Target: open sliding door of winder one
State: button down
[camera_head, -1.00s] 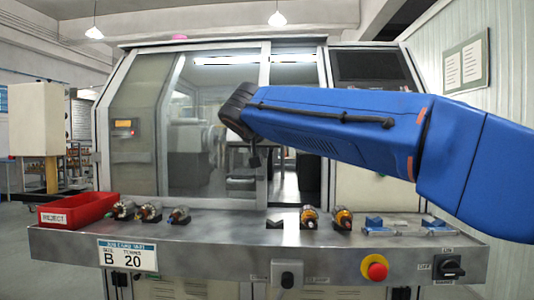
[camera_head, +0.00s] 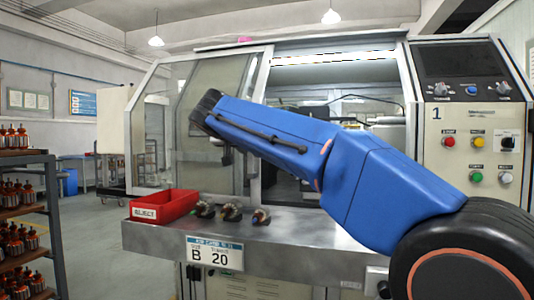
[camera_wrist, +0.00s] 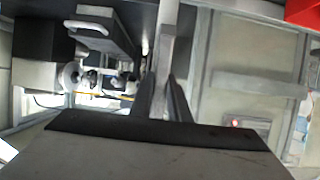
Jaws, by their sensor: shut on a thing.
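The sliding door (camera_head: 158,112) of winder one (camera_head: 437,112) is a framed clear panel with a slanted left edge. It stands far to the left and sticks out past the cabinet side. To its right is a wide opening (camera_head: 340,90) showing the machine inside. My gripper (camera_head: 226,155) is at the door's right part, under my blue arm. In the wrist view my gripper (camera_wrist: 163,103) is shut on the door's upright grey handle bar (camera_wrist: 166,50). The exact grip is partly hidden by the fingers.
A red reject bin (camera_head: 163,206) and several armatures (camera_head: 231,212) sit on the front ledge (camera_head: 285,235). A rack of armatures (camera_head: 25,205) stands at the left. The control panel (camera_head: 464,80), marked 1, is at the right. Floor (camera_head: 105,245) is clear between rack and ledge.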

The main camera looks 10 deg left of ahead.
jog(key=shift+a, duration=1.2)
jog(key=c, duration=1.7)
grip_release()
jog(key=v, duration=1.7)
jog(key=shift+s+r, duration=0.1)
jog(key=shift+s, duration=0.05)
